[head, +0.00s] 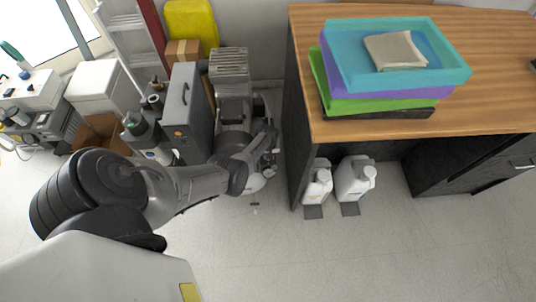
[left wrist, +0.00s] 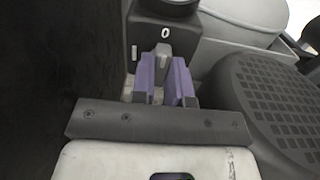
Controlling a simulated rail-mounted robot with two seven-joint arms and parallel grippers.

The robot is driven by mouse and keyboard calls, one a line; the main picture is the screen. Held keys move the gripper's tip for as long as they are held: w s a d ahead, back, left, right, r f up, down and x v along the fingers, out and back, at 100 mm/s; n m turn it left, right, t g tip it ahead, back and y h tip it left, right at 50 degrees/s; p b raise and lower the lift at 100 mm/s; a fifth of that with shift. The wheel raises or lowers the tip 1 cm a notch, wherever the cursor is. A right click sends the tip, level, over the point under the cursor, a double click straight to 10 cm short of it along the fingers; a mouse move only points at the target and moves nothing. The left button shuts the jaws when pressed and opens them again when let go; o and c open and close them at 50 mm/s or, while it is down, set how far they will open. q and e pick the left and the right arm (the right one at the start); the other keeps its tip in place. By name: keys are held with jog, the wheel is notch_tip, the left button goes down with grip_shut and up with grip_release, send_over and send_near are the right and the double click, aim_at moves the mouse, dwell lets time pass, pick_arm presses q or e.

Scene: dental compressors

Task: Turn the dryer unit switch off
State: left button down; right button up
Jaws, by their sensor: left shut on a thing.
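In the left wrist view, my left gripper (left wrist: 164,78) has two purple finger pads, one on each side of a small grey switch lever (left wrist: 162,57). The gripper is shut on the lever. The lever sits on a dark switch housing (left wrist: 150,35), just below a white "0" mark; a white bar mark lies to its left. In the head view, my left arm reaches to the machines beside the desk, and my left gripper (head: 264,158) is small there, its fingertips hard to make out. The switch is hidden in the head view. My right gripper is not in view.
A grey upright cabinet (head: 184,112) and a finned grey machine (head: 230,85) stand by my arm. A wooden desk (head: 480,60) with stacked trays (head: 340,75) is to the right, with two white jugs (head: 318,185) below. A black grilled cover (left wrist: 275,100) lies close right of the gripper.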

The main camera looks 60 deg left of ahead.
pick_arm(q)
jog(key=c, duration=1.1)
grip_release()
notch_tip(320, 180, up, 14)
jog(key=p, duration=0.9)
jog(key=shift+f, duration=0.1)
